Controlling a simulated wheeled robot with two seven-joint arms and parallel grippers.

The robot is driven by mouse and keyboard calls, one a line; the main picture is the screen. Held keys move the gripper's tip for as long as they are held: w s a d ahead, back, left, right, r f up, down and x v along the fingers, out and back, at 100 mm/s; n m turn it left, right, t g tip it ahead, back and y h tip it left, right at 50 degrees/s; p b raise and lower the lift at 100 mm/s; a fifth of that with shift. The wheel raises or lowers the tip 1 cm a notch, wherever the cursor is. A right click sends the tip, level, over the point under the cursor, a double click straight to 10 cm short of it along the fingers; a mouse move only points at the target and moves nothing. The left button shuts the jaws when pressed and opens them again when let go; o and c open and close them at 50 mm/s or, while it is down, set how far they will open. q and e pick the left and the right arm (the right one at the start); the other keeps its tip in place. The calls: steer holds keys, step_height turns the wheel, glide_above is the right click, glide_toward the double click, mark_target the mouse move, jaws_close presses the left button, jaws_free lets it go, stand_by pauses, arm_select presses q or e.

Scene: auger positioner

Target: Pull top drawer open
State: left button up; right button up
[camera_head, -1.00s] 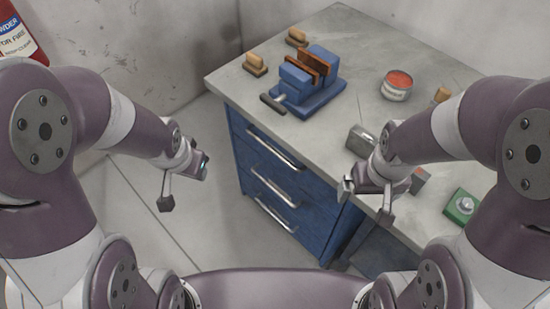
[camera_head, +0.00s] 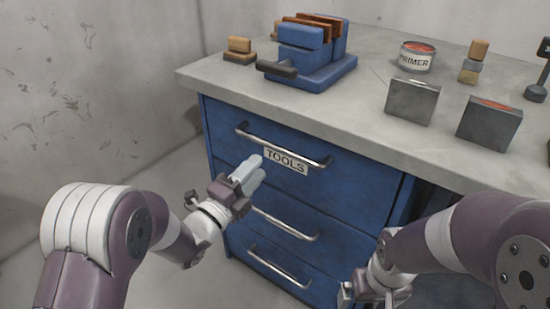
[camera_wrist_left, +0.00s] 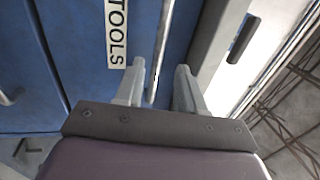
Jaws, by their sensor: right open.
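The blue top drawer (camera_head: 355,178) is shut, flush with the cabinet front. It has a white TOOLS label (camera_head: 285,161) and a metal bar handle (camera_head: 283,146). My left gripper (camera_head: 255,171) is in front of this drawer, just left of and below the label in the head view. In the left wrist view its two fingers (camera_wrist_left: 157,90) are apart, and the top handle (camera_wrist_left: 162,45) shows in the gap between them. I cannot tell whether they touch it. My right gripper (camera_head: 365,290) is low in front of the cabinet, open and empty, partly hidden by its arm.
Two lower drawers with handles (camera_head: 285,224) (camera_head: 280,272) sit below, both shut. The grey worktop (camera_head: 250,95) overhangs them. It carries a blue vise (camera_head: 310,55), a primer can (camera_head: 416,57), metal blocks (camera_head: 412,101) and brushes (camera_head: 239,48). A wall stands to the left.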

mark_target(275, 145)
arm_select(q)
steer(key=b+x, duration=0.1)
steer(key=x, duration=0.7)
steer(key=shift+w+d, duration=0.2)
steer(key=shift+w, duration=0.05)
jaws_close()
